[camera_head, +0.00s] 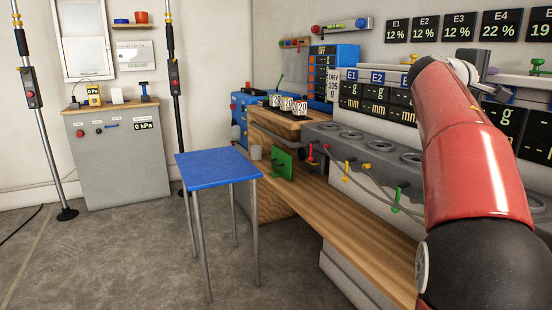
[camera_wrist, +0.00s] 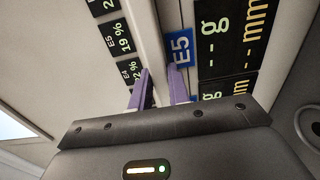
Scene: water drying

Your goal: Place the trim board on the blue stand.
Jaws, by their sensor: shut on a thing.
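The trim board appears to be the long pale strip (camera_wrist: 148,40) that runs between my gripper's fingers in the wrist view. It also seems to show as a pale strip (camera_head: 520,82) along the wall above the gauge panels in the head view. My gripper (camera_wrist: 160,88) has purple fingers close on either side of the strip, shut on it. In the head view the gripper is mostly hidden behind my red arm at the right. The blue stand (camera_head: 215,168), a bare blue top on thin metal legs, is left of centre, well away from my gripper.
A wooden bench (camera_head: 345,220) with a grey unit of round wells (camera_head: 380,145) runs along the right wall. A grey cabinet (camera_head: 120,160) and poles are behind. Floor left of the stand is clear.

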